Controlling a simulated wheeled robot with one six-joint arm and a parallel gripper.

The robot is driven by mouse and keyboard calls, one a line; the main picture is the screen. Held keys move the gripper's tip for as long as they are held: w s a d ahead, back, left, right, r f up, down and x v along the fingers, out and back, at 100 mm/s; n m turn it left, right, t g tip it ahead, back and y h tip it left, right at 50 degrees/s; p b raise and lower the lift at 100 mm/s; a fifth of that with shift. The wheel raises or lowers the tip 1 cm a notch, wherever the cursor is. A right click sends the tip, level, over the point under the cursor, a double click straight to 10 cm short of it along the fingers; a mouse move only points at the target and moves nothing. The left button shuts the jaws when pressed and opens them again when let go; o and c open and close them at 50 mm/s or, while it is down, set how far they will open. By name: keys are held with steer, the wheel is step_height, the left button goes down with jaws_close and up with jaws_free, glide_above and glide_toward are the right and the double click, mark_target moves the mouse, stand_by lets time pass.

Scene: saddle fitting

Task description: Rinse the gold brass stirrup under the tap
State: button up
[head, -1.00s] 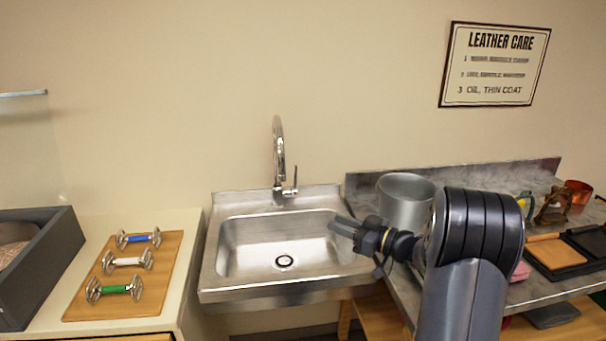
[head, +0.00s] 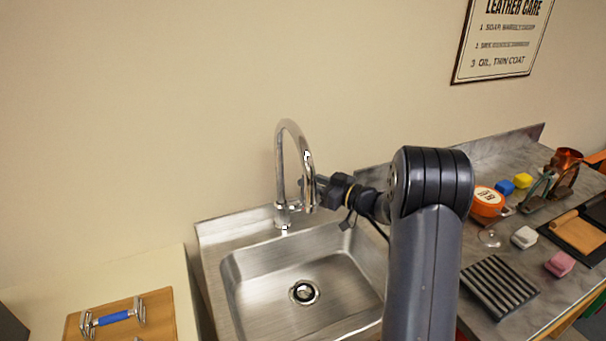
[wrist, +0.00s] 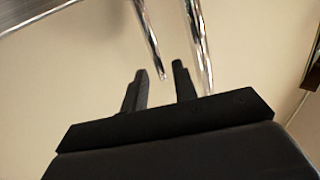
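My gripper (head: 316,184) is at the chrome tap (head: 281,165), close to the spout. In the wrist view its two black fingers (wrist: 160,88) are apart with nothing clearly held between them. Two shiny chrome rods of the tap (wrist: 197,45) show just beyond the fingertips; I cannot tell whether they touch. No water stream is visible. The steel sink (head: 270,285) below is empty. A brown stirrup-like shape (head: 566,178) stands on the right counter; I cannot tell whether it is the gold brass stirrup.
The right counter (head: 480,240) holds an orange tin (head: 487,201), a dark ridged mat (head: 498,285), a pink block (head: 559,263) and a white block (head: 524,237). A wooden board (head: 160,315) with a blue-handled metal piece (head: 113,318) is at lower left. The wall behind the tap is close.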

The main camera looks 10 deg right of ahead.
steer(key=shift+p+x, duration=0.3)
steer(key=shift+x, duration=1.1)
steer(key=shift+c, duration=0.2)
jaws_close()
